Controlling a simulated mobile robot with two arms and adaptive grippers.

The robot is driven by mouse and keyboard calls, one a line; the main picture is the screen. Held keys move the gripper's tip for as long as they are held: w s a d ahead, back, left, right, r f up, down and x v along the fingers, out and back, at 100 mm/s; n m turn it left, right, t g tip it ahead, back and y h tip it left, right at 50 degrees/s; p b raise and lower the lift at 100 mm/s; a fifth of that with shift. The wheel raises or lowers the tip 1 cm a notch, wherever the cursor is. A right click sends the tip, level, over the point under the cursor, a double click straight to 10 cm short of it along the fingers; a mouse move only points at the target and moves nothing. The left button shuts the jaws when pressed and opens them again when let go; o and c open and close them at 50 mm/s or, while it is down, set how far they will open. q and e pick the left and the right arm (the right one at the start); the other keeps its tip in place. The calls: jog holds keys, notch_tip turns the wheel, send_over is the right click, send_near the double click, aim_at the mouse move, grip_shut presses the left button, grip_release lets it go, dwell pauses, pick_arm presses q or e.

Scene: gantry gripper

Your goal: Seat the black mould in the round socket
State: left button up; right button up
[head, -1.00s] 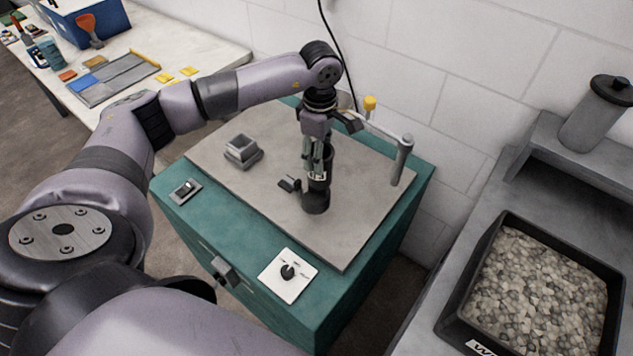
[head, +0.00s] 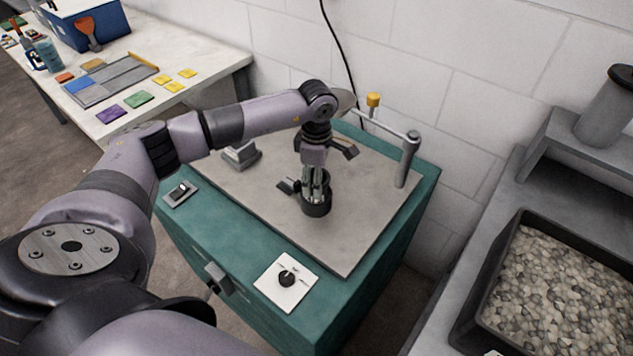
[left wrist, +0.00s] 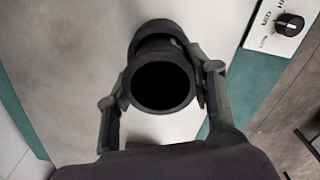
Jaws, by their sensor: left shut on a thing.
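The black mould (left wrist: 132,85) is a hollow dark cylinder with an open top. My left gripper (head: 316,194) is shut on it, one finger on each side, as the left wrist view (left wrist: 160,92) shows. The mould stands about upright at the round socket (head: 317,209), a short dark ring on the grey plate. The mould's lower part merges with the dark socket, and I cannot tell how deep it sits. In the left wrist view a dark round edge (left wrist: 155,27) shows just beyond the mould. My right gripper is not in view.
The grey plate (head: 350,240) lies on a teal cabinet (head: 345,300) with a dial panel (head: 286,282) and a switch (head: 180,192). A grey block (head: 240,157) stands left of the gripper, a post with an arm (head: 405,160) at right. A gravel tray (head: 560,280) is far right.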

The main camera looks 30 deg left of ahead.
pick_arm(q)
jog(key=shift+r, duration=0.1)
jog(key=shift+f, duration=0.2)
jog(key=o, duration=1.3)
jog(key=shift+o, duration=0.2)
jog(key=shift+r, duration=0.15)
notch_tip(320, 180, up, 12)
jog(key=b, duration=0.2)
jog(key=shift+s, duration=0.1)
